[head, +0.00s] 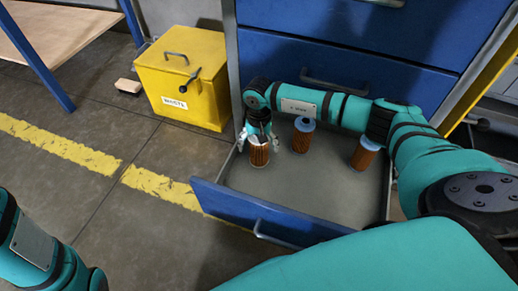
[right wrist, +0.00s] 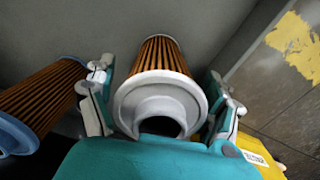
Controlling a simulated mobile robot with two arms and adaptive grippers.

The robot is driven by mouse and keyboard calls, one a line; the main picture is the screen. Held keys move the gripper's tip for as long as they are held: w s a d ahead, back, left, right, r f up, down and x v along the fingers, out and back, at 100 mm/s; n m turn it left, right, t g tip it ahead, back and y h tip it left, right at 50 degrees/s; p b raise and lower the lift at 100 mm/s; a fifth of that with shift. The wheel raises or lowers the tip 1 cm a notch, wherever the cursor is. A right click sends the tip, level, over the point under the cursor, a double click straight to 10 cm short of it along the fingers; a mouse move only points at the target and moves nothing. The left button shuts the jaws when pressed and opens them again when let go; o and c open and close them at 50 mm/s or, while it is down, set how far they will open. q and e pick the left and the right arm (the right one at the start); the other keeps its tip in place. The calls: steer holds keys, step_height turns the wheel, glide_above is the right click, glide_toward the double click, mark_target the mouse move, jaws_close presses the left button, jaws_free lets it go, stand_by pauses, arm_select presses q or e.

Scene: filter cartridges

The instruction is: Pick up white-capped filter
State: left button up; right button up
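The white-capped filter (head: 259,156) stands upright in the open drawer, near its left side. It has orange-brown pleats and a white ring cap. My right gripper (head: 257,143) is above it, pointing down, with a finger on each side of the cap. In the right wrist view the white cap (right wrist: 160,98) lies between the spread fingers of the gripper (right wrist: 158,88); small gaps seem to show beside it. My left gripper is out of view; only part of the left arm shows at the bottom left.
Two blue-capped filters stand in the drawer (head: 290,214), one behind (head: 304,134) and one at the right (head: 364,155). The nearer one (right wrist: 35,105) is close to my gripper's finger. A yellow bin (head: 190,80) stands left of the blue cabinet (head: 340,40).

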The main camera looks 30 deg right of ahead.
steer(key=c, duration=1.2)
steer(key=shift+r, duration=0.1)
